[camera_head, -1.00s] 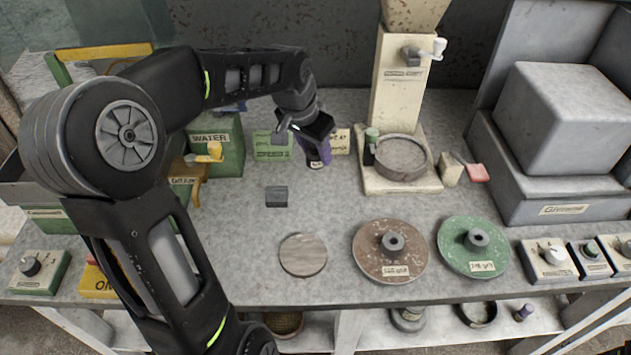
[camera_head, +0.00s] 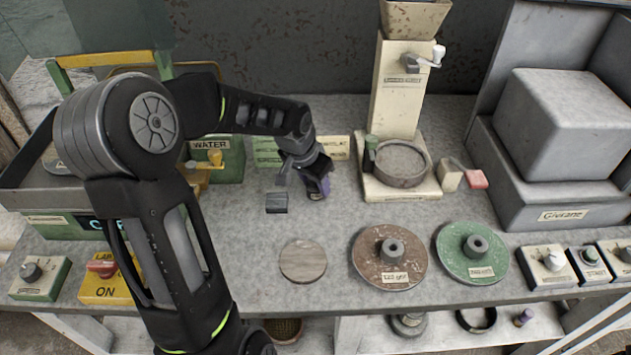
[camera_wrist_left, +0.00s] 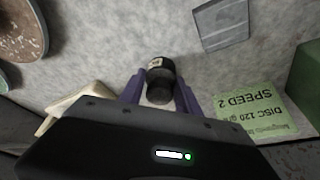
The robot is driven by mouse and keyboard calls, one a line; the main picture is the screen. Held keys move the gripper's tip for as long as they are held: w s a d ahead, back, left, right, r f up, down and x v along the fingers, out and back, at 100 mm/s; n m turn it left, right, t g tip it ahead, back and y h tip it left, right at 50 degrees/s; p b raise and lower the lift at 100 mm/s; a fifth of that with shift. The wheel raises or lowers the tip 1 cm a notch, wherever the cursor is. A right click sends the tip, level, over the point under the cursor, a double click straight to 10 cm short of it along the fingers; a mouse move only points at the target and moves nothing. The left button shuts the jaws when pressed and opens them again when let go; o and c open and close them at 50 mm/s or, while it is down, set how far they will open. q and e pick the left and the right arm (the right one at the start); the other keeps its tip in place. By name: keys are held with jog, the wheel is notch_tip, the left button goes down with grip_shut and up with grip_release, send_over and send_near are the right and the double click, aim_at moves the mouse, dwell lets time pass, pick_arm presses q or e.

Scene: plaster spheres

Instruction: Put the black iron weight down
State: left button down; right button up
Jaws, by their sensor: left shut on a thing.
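My left gripper (camera_head: 318,186) points down over the middle of the bench, left of the cream machine's base. In the left wrist view its purple fingers (camera_wrist_left: 160,92) are shut on the black iron weight (camera_wrist_left: 159,78), a small dark cylinder with a knob and a pale label. The weight is hardly visible in the head view, behind the fingers. It is low over the grey bench top (camera_head: 335,222); I cannot tell whether it touches. My right gripper is not in view.
A grey block (camera_head: 277,203) sits close to the left of the gripper. A round wooden disc (camera_head: 303,261), a brown disc (camera_head: 367,268) and a green disc (camera_head: 455,261) lie in front. The cream machine (camera_head: 398,95) stands to the right.

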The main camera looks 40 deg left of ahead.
pick_arm(q)
jog(key=shift+f, duration=0.15)
jog(key=c, duration=0.9)
grip_release()
jog(key=shift+o, duration=0.2)
jog(key=shift+r, duration=0.3)
jog(key=v, duration=1.2)
jog(key=shift+f, duration=0.15)
